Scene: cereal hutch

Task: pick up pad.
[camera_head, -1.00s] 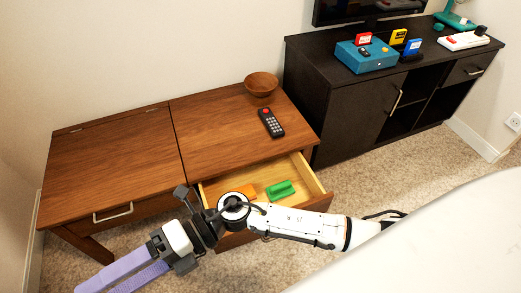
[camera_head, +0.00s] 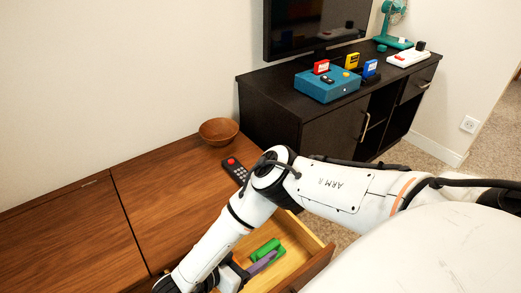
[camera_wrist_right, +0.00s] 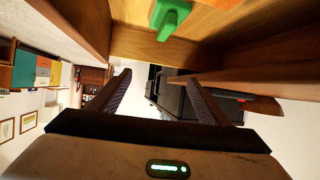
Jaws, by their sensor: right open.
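A green block with a raised grip (camera_head: 268,249) lies in the open drawer (camera_head: 292,272). I cannot tell for sure that it is the pad. It also shows at the top of the right wrist view (camera_wrist_right: 168,18). My right gripper (camera_head: 262,263) is at the drawer, and a purple finger overlaps the green block in the head view. In the wrist view my right gripper (camera_wrist_right: 163,98) has its two fingers wide apart with nothing between them, and the green block is beyond the tips. My left gripper is not in view.
The wooden desk top (camera_head: 165,205) holds a bowl (camera_head: 219,131) and a dark remote (camera_head: 235,170). My right arm covers part of the desk and drawer. A black cabinet (camera_head: 300,115) behind carries a teal console (camera_head: 328,84) and coloured cartridges.

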